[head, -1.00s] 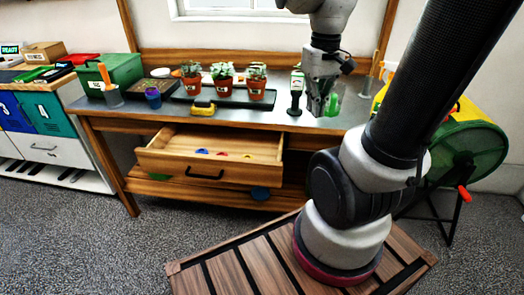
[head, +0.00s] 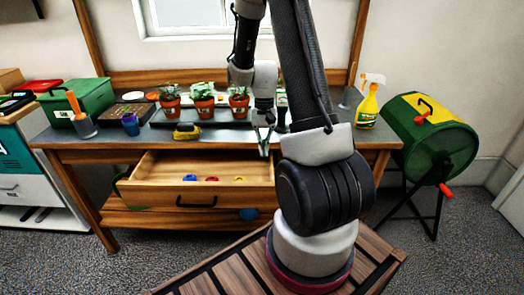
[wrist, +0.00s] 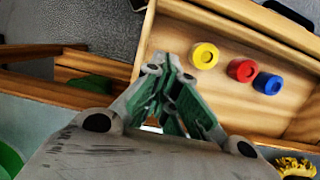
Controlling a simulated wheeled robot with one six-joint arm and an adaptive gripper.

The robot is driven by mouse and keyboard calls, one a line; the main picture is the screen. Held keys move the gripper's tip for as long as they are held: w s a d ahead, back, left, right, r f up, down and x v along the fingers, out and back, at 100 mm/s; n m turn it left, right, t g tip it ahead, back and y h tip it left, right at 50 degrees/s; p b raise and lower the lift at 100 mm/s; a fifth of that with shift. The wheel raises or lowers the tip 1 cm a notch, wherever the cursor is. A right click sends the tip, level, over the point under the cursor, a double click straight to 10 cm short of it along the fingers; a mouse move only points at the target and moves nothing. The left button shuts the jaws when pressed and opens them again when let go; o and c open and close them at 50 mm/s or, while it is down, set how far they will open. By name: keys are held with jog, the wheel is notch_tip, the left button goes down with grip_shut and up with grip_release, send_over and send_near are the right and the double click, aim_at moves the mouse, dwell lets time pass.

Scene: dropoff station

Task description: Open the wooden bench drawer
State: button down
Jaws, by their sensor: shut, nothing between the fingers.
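The wooden bench drawer (head: 155,196) is pulled out from under the bench top in the head view, with its inside showing. Its black handle (head: 197,201) is on the front panel. A blue, a red and a yellow round piece lie inside; the wrist view shows the yellow one (wrist: 205,56), red one (wrist: 242,71) and blue one (wrist: 267,83). My gripper (head: 264,153) is shut and empty, pointing down near the drawer's right end. In the wrist view its green-padded fingers (wrist: 168,75) overlap the drawer's side wall. It is apart from the handle.
Potted plants (head: 204,101), a yellow tool (head: 187,131), a green box (head: 78,103) and a spray bottle (head: 368,103) stand on the bench (head: 75,143). A green drum (head: 425,140) stands at right. Grey floor (head: 75,262) lies clear at front left.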

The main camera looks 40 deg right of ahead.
jog(key=x, duration=0.7)
jog(key=shift+s+f, duration=0.15)
jog(key=shift+f, duration=0.1)
jog(key=shift+s+a+r, duration=0.15)
jog(key=shift+s+a, duration=0.7)
jog(key=shift+s, duration=0.2)
jog(key=shift+s+a, duration=0.35)
jog(key=shift+s, duration=0.15)
